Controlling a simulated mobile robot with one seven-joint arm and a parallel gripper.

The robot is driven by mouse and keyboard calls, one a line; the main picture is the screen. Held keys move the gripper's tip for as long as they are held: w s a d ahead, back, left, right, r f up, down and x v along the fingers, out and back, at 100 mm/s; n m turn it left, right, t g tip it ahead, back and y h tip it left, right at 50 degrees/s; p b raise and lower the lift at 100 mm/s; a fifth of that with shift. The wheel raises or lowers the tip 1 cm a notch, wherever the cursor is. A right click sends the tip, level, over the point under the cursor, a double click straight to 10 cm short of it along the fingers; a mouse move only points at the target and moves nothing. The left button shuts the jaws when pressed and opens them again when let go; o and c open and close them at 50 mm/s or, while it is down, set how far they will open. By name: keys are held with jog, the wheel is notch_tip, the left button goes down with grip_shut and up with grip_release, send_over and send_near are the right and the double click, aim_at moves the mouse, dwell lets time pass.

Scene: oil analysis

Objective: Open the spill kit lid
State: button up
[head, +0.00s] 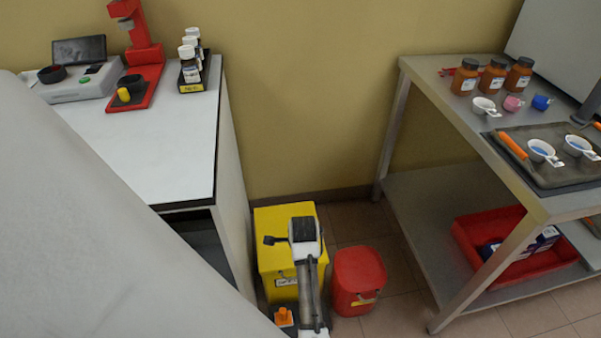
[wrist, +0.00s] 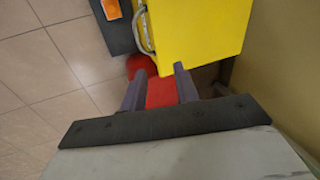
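A yellow box (head: 275,215), which I take to be the spill kit, stands on the floor beside the white counter. Its top looks closed in the head view, though my arm covers part of it. In the wrist view the yellow box (wrist: 200,25) fills the upper right, with a grey curved handle (wrist: 143,32) on its left side. My gripper (wrist: 160,70) is open, its two fingers apart and nothing seen held between them. The fingers are just below the yellow box in the wrist view; contact cannot be told. In the head view the fingertips are not clear.
A red bin (head: 358,275) stands right of the yellow box; red also shows behind my fingers. An orange item (head: 284,317) on a dark block lies in front. The white counter (head: 150,150) is close on the left, a metal table (head: 425,85) on the right, the wall behind.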

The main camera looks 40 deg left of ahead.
notch_tip(320, 180, down, 16)
jog(key=g+h+b, duration=0.1)
jog(key=b, duration=0.1)
jog(key=shift+w+m, duration=0.2)
jog(key=shift+m, duration=0.2)
jog(key=shift+c, duration=0.3)
grip_shut()
jog(key=shift+r, duration=0.1)
